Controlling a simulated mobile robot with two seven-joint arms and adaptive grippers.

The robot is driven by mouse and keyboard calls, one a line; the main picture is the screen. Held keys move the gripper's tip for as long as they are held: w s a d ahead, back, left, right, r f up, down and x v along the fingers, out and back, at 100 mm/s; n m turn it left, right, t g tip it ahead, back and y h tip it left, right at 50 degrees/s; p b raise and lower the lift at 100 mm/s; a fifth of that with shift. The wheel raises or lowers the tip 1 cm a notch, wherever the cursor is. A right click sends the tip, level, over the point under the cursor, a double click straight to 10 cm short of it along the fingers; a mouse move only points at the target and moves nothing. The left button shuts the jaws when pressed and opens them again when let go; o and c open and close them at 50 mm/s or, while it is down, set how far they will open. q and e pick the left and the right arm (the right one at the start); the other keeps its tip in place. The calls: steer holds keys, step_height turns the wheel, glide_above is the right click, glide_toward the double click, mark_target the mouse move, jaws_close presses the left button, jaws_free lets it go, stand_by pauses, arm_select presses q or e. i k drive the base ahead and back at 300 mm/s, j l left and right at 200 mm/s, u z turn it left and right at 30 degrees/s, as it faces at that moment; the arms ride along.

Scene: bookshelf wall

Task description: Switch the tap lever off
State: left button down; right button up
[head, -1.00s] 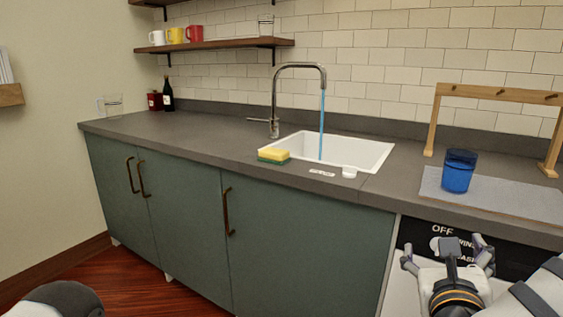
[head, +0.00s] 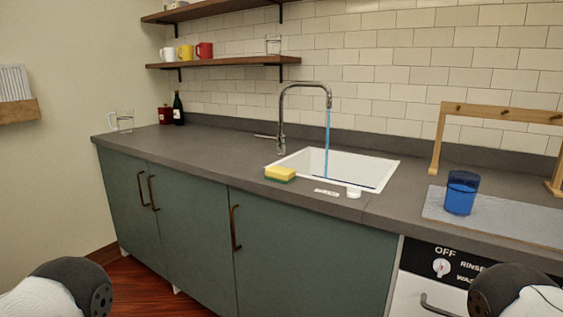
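A chrome tap (head: 282,115) with a tall curved spout stands behind the white sink (head: 384,176). Its thin lever (head: 265,136) sticks out to the left from the lower part of the post. A blue stream of water (head: 327,130) runs from the spout down into the sink. Dark rounded links of my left arm show at the bottom left and of my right arm at the bottom right. Neither gripper is in view, and nothing of mine is near the tap.
A yellow and green sponge (head: 280,174) lies at the sink's front left corner.

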mark_target(280, 139)
steer(key=i+j+z, duration=0.45)
steer(key=j, duration=0.65)
steer(key=i+j+z, duration=0.1)
steer(key=j+z, duration=0.3)
steer(key=j, duration=0.75)
steer(key=j+z, duration=0.45)
steer(key=j, duration=0.75)
